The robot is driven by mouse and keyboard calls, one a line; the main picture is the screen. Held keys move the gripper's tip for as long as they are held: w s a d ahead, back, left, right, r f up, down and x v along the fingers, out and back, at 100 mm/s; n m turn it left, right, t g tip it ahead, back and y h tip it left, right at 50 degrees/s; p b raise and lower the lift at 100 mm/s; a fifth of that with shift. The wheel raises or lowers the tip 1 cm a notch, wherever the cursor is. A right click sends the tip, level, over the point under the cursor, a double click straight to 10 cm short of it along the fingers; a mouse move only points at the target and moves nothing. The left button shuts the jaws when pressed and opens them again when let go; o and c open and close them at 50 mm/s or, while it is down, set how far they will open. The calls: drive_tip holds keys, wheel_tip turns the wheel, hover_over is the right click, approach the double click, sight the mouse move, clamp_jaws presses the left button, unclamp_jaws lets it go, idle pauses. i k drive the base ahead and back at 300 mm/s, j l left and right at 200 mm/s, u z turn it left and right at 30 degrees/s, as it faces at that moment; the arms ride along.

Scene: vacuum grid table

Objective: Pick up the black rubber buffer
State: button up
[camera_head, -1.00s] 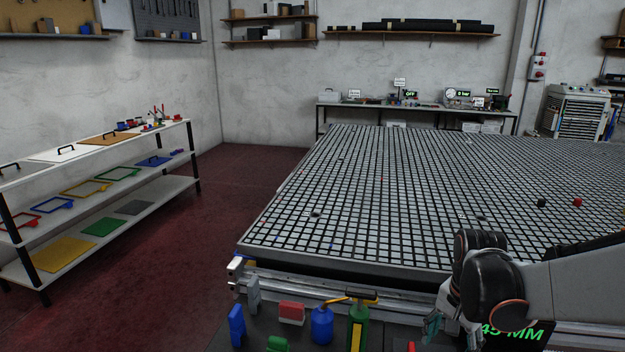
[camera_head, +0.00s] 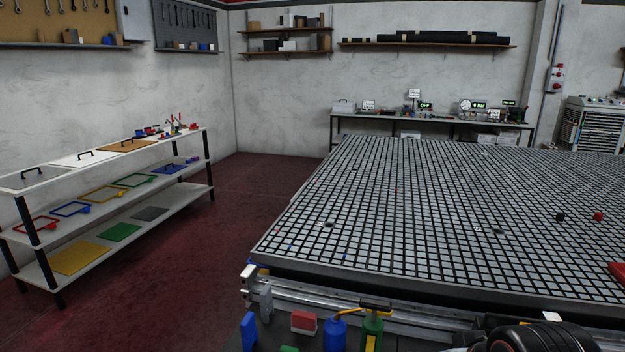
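A small black piece (camera_head: 560,216) sits on the right part of the grid table (camera_head: 400,215), just left of a small red piece (camera_head: 598,216). It may be the black rubber buffer, but it is too small to tell. Low dark discs also lie on the grid, one near the middle right (camera_head: 497,231) and one at the left (camera_head: 329,225). A black rounded part of my arm shows at the bottom right edge. My gripper's fingers cannot be made out in this view.
A red object (camera_head: 617,272) is cut off at the right. A shelf rack (camera_head: 110,222) stands left; red floor between is clear.

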sight(560, 216)
drive_tip(key=z, duration=1.25)
drive_tip(key=i+l, duration=0.75)
drive_tip(key=i+l+u, duration=0.15)
drive_tip(key=i+l, duration=0.6)
drive_tip(key=l, duration=0.15)
